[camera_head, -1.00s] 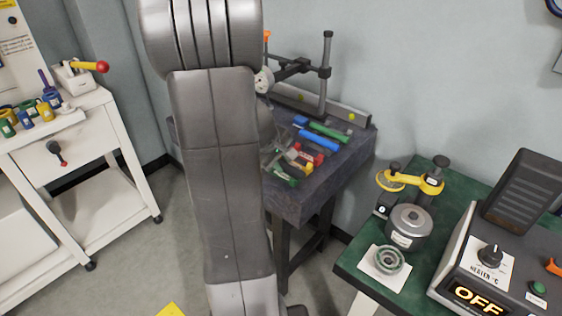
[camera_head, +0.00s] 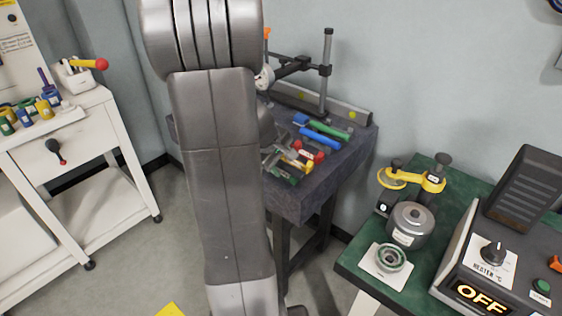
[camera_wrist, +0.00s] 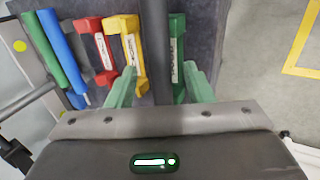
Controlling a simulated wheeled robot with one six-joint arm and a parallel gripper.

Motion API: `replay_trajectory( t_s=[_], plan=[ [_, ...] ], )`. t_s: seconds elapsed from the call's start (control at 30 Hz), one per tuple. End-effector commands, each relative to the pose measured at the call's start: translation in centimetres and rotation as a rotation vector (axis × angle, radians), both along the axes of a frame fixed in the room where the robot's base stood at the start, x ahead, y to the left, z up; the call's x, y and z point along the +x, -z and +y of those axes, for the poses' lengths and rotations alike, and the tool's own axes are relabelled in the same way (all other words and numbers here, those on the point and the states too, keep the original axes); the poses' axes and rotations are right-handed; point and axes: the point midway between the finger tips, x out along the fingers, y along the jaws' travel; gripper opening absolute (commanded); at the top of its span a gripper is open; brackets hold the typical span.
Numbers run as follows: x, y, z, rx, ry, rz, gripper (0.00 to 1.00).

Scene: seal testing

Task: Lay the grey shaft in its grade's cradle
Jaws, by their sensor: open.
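In the wrist view, a dark grey shaft (camera_wrist: 155,45) runs from the top edge down between my two pale green fingers. My gripper (camera_wrist: 160,88) is open, with one finger on each side and visible gaps to the shaft. I cannot tell whether the shaft touches the table. Three labelled cradles stand around it: red (camera_wrist: 97,48) and yellow (camera_wrist: 127,45) to its left, green (camera_wrist: 177,55) to its right.
A blue rod (camera_wrist: 62,45) and a green rod (camera_wrist: 45,50) lie left of the cradles. A gauge stand (camera_head: 325,75) rises at the table's back. A green bench (camera_head: 360,262) with a heater (camera_head: 485,255) stands right, a white cart (camera_head: 60,150) left.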

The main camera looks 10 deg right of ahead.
Motion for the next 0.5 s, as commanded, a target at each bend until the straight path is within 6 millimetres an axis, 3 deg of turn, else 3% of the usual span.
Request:
replay_trajectory(
  t_s=[0.27, 0.5],
  plan=[
    [-0.5, -2.1, 0.8, 0.000, 0.000, -0.004, 0.47],
    [-1.9, -6.8, 2.7, 0.000, -0.004, -0.006, 0.47]
  ],
)
